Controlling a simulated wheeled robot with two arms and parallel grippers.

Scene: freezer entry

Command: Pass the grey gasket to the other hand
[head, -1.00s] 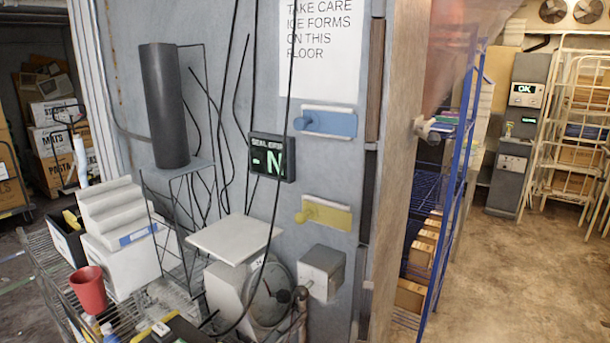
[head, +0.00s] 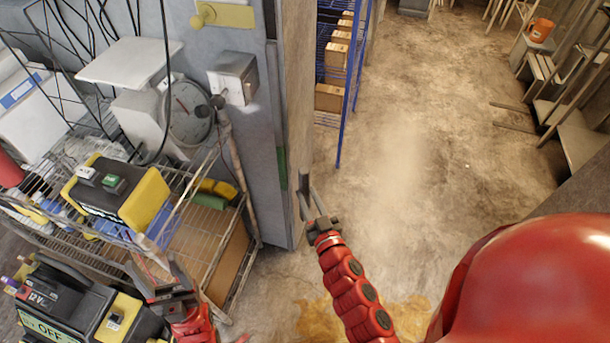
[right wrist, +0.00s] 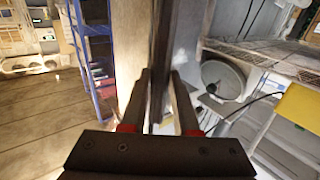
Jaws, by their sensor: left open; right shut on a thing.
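My right gripper (head: 308,198) is at the end of a red arm, close to the edge of the grey wall panel in the head view. In the right wrist view its two fingers (right wrist: 160,85) are shut on a dark grey strip, the grey gasket (right wrist: 163,45), which runs up out of the picture. Only a short dark piece of it shows by the fingertips in the head view; the rest is hard to make out. My left gripper (head: 153,277) is open and empty at lower left, in front of the wire rack and apart from the gasket.
A wire rack (head: 215,165) stands at left with a black and yellow box (head: 112,192) on it. A black battery unit (head: 75,305) marked OFF sits at lower left. A blue shelf (head: 343,95) with cartons stands beyond the panel. The floor (head: 430,140) to the right is mostly clear.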

